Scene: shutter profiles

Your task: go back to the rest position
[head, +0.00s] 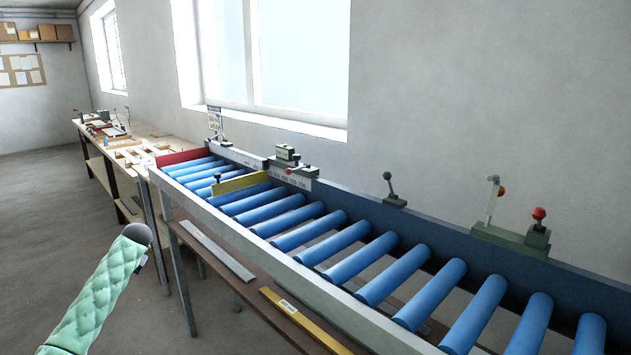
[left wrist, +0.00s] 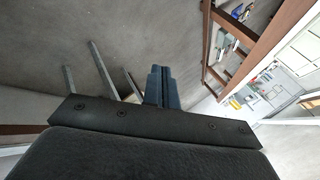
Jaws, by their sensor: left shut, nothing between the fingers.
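My left arm (head: 98,297) comes in at the lower left of the head view in a green quilted sleeve. It ends in a grey rounded part beside the roller table's left end, apart from it. My left gripper (left wrist: 158,84) shows in the left wrist view with its two dark fingers together and nothing between them. It hangs over open grey floor. The gripper's fingers cannot be made out in the head view. My right arm and gripper are in neither view.
A roller conveyor (head: 346,237) with blue rollers runs along the wall. A yellow profile (head: 240,183) lies across its rollers. Another yellow strip (head: 300,318) lies on the lower shelf. A wooden workbench (head: 125,150) stands beyond. The floor (head: 60,215) at left is clear.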

